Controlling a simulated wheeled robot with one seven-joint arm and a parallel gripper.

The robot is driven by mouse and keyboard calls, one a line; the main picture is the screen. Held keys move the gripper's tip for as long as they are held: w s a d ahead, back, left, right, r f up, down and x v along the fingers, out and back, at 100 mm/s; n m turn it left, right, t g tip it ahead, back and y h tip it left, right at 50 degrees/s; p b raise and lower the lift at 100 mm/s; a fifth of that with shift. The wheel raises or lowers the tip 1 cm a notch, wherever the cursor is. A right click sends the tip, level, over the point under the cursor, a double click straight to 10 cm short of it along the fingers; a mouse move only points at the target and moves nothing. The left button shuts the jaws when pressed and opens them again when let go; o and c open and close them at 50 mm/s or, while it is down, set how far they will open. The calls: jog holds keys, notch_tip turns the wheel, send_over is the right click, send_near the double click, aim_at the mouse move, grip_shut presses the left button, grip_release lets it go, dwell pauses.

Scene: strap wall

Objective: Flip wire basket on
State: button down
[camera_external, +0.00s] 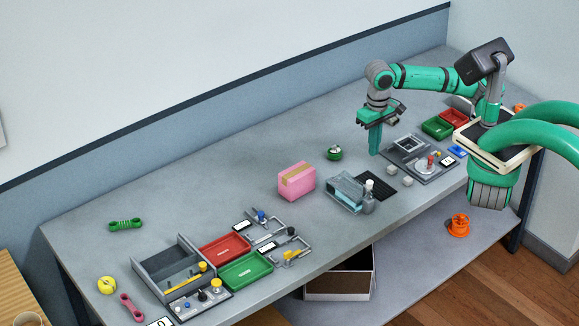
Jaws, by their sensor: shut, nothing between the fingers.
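My gripper (375,150) is shut and points straight down over the right half of the grey table, just left of a dark grey panel. That panel (437,173) carries a square raised grey frame, a red knob (430,163) and small white labels. Grey wire-like brackets (291,228) with small labels stand left of the middle. I cannot tell which part is the wire basket or its switch.
A pink box (297,181), a small green object (334,153) and a clear bin (345,191) stand left of my gripper. Red (225,246) and green (245,270) trays lie at the left. Small grey blocks (392,169) lie close by. The back of the table is mostly clear.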

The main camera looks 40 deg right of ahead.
aim_at(371, 181)
notch_tip(371, 181, down, 10)
jog(key=shift+f, duration=0.25)
dwell(0.4)
jog(key=shift+s+f, duration=0.1)
jog(key=shift+f, duration=2.15)
notch_tip(371, 181, up, 14)
jog(key=shift+r, duration=0.25)
